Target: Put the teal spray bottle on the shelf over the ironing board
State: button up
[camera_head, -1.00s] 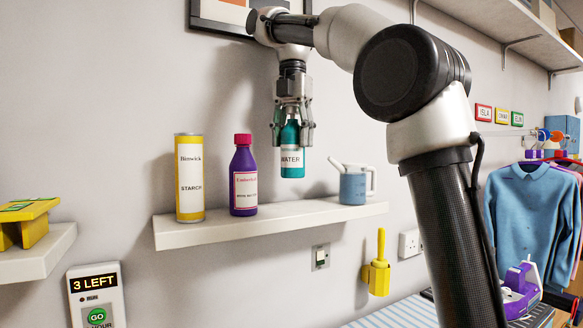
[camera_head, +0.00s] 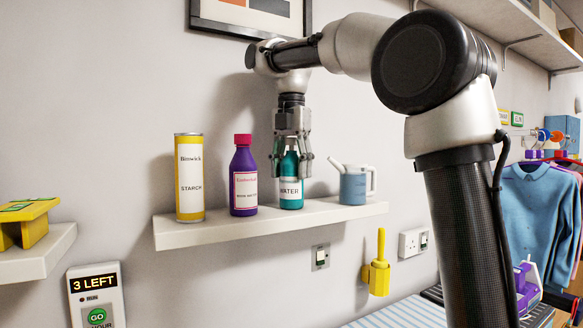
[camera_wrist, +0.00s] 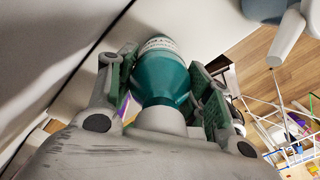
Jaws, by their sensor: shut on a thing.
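The teal spray bottle (camera_head: 291,193), with a white "WATER" label, is upright at the shelf over the ironing board (camera_head: 270,222), between the purple bottle and the blue watering can. Its base appears to meet the shelf top. My gripper (camera_head: 291,170) points down and is shut around the bottle's upper part. In the wrist view the teal bottle (camera_wrist: 161,78) sits between the two finger pads, and my gripper (camera_wrist: 163,85) touches or nearly touches its sides.
A yellow starch can (camera_head: 189,178) and a purple bottle (camera_head: 243,177) stand left of the teal bottle. A blue watering can (camera_head: 354,186) stands close on its right. The striped ironing board (camera_head: 400,315) lies below. A picture frame (camera_head: 250,15) hangs above.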

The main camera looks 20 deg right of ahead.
jog(key=o, duration=1.2)
jog(key=shift+o, duration=0.2)
notch_tip(320, 180, up, 8)
jog(key=shift+f, duration=0.15)
